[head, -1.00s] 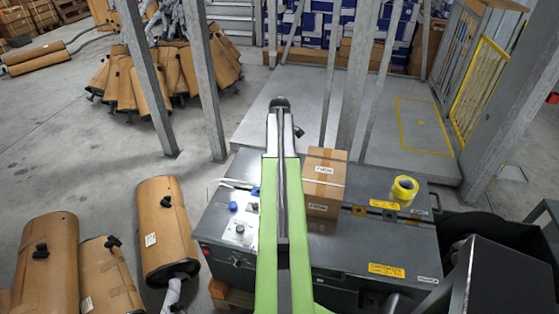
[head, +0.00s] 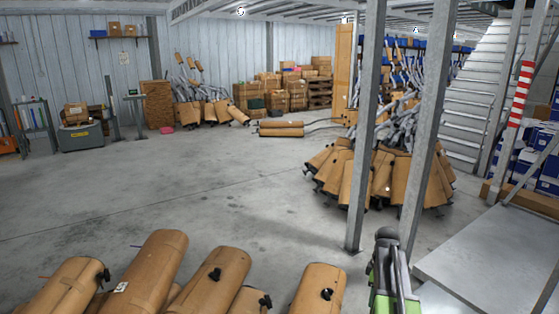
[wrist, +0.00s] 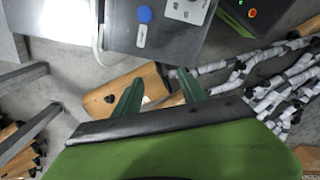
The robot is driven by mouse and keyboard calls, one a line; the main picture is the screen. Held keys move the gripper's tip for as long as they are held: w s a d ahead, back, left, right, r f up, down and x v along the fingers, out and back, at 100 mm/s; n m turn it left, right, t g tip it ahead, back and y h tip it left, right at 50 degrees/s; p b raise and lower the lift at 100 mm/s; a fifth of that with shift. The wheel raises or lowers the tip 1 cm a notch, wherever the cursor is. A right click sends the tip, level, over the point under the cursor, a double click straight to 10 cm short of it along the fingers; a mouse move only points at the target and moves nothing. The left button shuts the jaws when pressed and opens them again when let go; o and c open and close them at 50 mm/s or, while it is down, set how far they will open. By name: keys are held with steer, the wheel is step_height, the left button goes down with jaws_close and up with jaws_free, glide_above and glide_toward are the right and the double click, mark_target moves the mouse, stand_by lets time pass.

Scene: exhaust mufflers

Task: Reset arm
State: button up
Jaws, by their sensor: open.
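My arm (head: 385,272) shows at the bottom right of the head view, with its dark upper end beside a grey post. The fingers are not clear there. In the wrist view my gripper (wrist: 160,90) is open, its two green fingers apart, with nothing held between them. Beyond the fingers lie a brown muffler (wrist: 125,92) and pipes wrapped in white (wrist: 285,90). The grey machine case (wrist: 160,25) with a blue button is at the top of the wrist view.
Several brown mufflers (head: 150,270) line the bottom of the head view. Grey posts (head: 365,130) stand before a muffler pile (head: 385,180). A grey platform (head: 490,255) is at right. Open concrete floor (head: 180,190) spans the left and middle.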

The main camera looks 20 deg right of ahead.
steer(key=w+a+n, duration=0.1)
steer(key=w+a, duration=0.1)
steer(key=a, duration=2)
steer(key=s+a+m, duration=0.6)
steer(key=a+m, duration=0.3)
steer(key=a, duration=0.3)
steer(key=shift+s+a+m, duration=0.15)
steer(key=shift+s+m, duration=0.05)
steer(key=shift+m, duration=0.1)
